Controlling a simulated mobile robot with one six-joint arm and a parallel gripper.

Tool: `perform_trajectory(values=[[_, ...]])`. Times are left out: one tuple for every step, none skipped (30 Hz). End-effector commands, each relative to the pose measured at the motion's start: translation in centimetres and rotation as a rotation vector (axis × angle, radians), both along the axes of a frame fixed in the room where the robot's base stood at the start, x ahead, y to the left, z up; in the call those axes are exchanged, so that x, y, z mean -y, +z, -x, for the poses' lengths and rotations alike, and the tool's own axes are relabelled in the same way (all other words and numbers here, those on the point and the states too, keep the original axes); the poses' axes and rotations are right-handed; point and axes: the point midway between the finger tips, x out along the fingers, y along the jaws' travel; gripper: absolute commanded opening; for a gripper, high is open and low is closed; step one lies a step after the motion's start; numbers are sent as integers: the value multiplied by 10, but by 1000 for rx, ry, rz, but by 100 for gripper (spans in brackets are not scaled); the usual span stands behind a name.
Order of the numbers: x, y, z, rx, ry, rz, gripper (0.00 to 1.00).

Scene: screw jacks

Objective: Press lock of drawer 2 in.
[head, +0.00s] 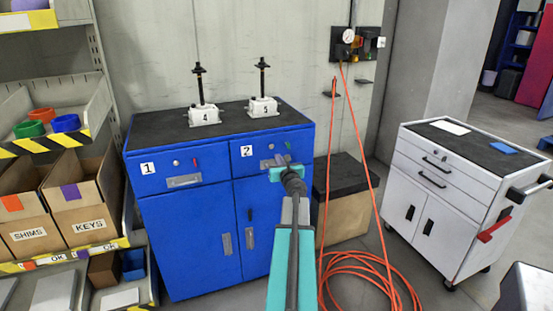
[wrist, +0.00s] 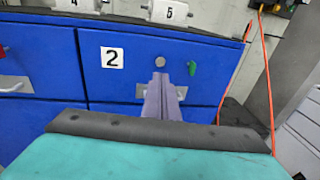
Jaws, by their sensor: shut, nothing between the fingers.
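Drawer 2 (head: 246,164) is the right top drawer of the blue cabinet, with a white "2" label; in the wrist view the drawer (wrist: 135,73) shows it is shut. Its round grey lock (wrist: 161,61) is right of the label, with a green tab (wrist: 192,67) to the lock's right. A metal handle (wrist: 181,92) lies below, partly hidden by my fingers. My gripper (wrist: 160,77) is shut and empty, its tips just below the lock in the picture. In the head view my gripper (head: 285,160) is in front of drawer 2. I cannot tell whether it touches.
Drawer 1 (head: 155,180), with a red tab, is to the left. Screw jacks 4 (head: 204,115) and 5 (head: 263,107) stand on the cabinet top. An orange hose (head: 362,284) lies coiled at right, near a white tool cart (head: 430,210). Shelves with bins are at left.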

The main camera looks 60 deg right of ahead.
Motion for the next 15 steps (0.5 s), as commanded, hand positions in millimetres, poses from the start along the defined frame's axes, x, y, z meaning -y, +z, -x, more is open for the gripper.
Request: perform_trajectory(values=[[-5, 0, 5, 0, 0, 0, 0], [-7, 0, 7, 0, 0, 0, 0], [-10, 1, 9, 0, -1, 0, 0], [-11, 1, 11, 0, -1, 0, 0], [-13, 1, 13, 0, -1, 0, 0], [-15, 1, 15, 0, -1, 0, 0], [-17, 1, 17, 0, -1, 0, 0], [-18, 2, 18, 0, -1, 0, 0], [-20, 2, 20, 0, -1, 0, 0], [-21, 2, 21, 0, -1, 0, 0], [-21, 2, 22, 0, -1, 0, 0], [-22, 2, 23, 0, -1, 0, 0], [-23, 2, 23, 0, 0, 0, 0], [-23, 2, 23, 0, 0, 0, 0], [-24, 2, 24, 0, 0, 0, 0]])
